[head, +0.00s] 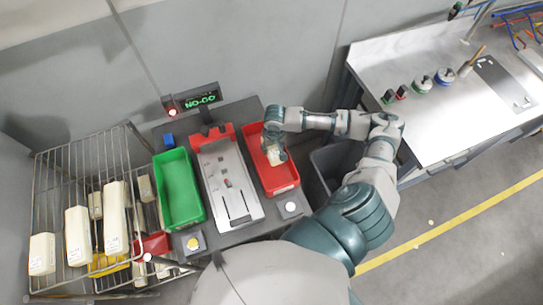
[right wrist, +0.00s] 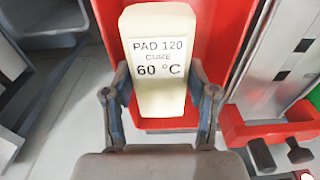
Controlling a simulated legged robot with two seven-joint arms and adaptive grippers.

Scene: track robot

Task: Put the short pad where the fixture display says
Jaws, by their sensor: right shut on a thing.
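The fixture display (head: 203,98) reads "NO-GO" in green letters. My right gripper (head: 275,152) is shut on a cream pad (head: 277,157) at the red tray (head: 284,182). In the right wrist view the pad (right wrist: 158,65) stands between the two fingers (right wrist: 160,105), its label reading "PAD 120 CURE 60 °C". The red tray (right wrist: 228,40) shows behind and around it. I cannot tell whether the pad touches the tray floor. The metal fixture (head: 226,183) left of the red tray holds no pad. My left gripper is out of view.
A green tray (head: 178,188) stands left of the fixture and looks empty. A wire rack (head: 75,180) with several cream pads is at the far left. A dark bin (head: 330,165) is right of the red tray. A workbench (head: 440,100) with small parts stands further right.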

